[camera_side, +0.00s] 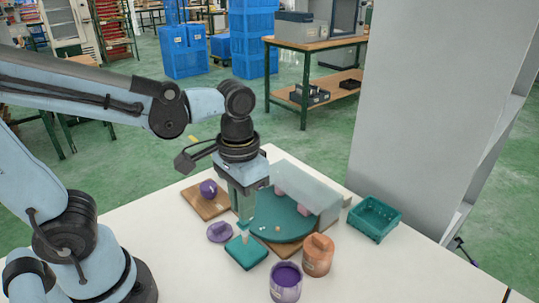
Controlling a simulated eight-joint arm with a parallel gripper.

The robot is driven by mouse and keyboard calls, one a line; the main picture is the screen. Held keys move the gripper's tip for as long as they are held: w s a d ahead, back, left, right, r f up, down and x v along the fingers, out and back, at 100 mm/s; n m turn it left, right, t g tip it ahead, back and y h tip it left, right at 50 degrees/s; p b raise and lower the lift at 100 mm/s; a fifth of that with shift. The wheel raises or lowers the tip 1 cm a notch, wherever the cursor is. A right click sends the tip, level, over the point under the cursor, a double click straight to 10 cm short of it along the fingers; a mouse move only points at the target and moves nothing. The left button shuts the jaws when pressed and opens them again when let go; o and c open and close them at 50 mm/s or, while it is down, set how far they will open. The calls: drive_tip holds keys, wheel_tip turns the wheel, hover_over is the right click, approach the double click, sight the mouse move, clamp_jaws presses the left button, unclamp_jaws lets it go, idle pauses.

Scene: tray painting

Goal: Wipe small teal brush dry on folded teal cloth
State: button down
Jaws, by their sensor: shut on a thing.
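The folded teal cloth (246,254) lies on the white table in front of my gripper (244,217). My gripper points down and is shut on the small teal brush (243,226), of which only a short part shows below the fingers. The brush's pale lower end is just above or on the back part of the cloth; I cannot tell whether it touches. The fingers hide the rest of the brush.
A teal round tray (292,236) with small pieces stands right of the cloth, before a translucent screen (318,184). An orange pot (318,257) and a purple paint pot (285,284) stand front right. A purple disc (219,232), a wooden board (205,209) and a teal crate (374,218) lie around.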

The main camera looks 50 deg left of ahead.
drive_tip(key=shift+f, duration=0.65)
idle(1.4)
drive_tip(key=shift+a, duration=0.1)
drive_tip(key=shift+a, duration=0.6)
drive_tip(key=shift+d, duration=0.1)
drive_tip(key=shift+d, duration=1.25)
drive_tip(key=shift+a, duration=0.1)
drive_tip(key=shift+a, duration=1.2)
drive_tip(key=shift+d, duration=0.2)
